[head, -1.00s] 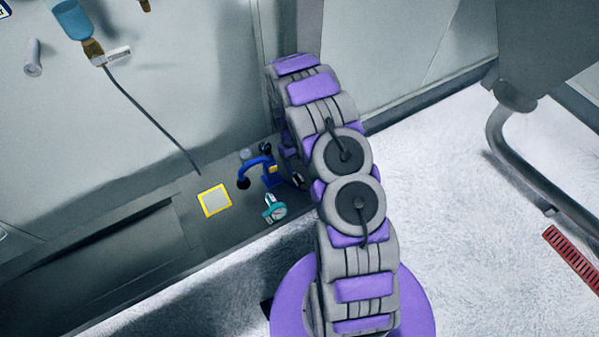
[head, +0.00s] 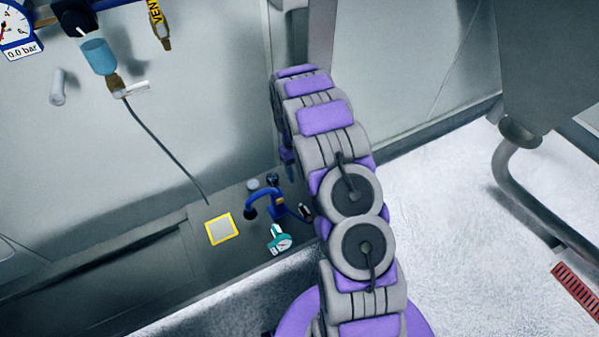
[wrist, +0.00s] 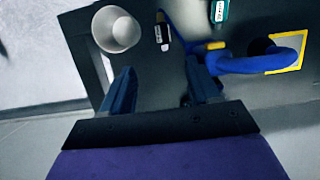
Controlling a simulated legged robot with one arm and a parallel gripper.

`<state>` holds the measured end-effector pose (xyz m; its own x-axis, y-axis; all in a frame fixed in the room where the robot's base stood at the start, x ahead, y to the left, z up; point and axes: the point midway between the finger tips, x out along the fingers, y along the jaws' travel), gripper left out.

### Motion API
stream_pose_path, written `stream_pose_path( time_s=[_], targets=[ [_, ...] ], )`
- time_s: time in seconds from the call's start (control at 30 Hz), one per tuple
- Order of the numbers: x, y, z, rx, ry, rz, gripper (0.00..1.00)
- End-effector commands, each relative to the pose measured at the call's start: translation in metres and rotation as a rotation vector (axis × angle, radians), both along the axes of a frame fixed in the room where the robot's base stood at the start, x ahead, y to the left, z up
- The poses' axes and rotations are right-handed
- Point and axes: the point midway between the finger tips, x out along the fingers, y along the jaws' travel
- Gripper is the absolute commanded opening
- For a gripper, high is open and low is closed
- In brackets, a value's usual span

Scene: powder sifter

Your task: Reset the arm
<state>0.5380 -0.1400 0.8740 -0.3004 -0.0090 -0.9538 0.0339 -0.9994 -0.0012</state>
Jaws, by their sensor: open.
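My arm (head: 325,120) is raised and bent across the middle of the head view. A blue fingertip (head: 289,157) shows at its left edge; the rest of the gripper is hidden there. In the wrist view my gripper (wrist: 163,88) has its two dark blue fingers apart, with nothing between them. The blue device with a curved arm and black knob (head: 268,202) stands on the grey ledge below the gripper. In the wrist view its blue curved arm (wrist: 250,63) lies just beyond the right finger; whether they touch I cannot tell.
A yellow-edged square plate (head: 221,229) and a teal gauge (head: 279,240) are on the ledge. A pale cup (wrist: 117,30) and a small black-and-white item (wrist: 162,32) sit ahead of the fingers. A pressure gauge (head: 17,30) hangs on the wall. The white floor (head: 450,240) at right is open.

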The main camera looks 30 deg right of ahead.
Motion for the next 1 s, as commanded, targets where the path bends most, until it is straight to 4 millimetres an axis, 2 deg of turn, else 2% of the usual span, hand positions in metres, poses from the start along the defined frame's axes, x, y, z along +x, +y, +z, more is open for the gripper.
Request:
stream_pose_path(
  time_s=[0.37,0.5,0.67,0.8,1.0],
  targets=[
    [0.000,0.000,0.000,0.000,-0.001,0.000,0.61],
    [-0.002,0.002,0.009,-0.005,-0.003,-0.002,0.61],
    [-0.013,0.009,0.048,-0.020,-0.017,-0.011,0.61],
    [-0.032,0.020,0.091,-0.033,-0.030,-0.023,0.61],
    [-0.066,0.038,0.145,-0.047,-0.046,-0.039,0.61]
  ],
)
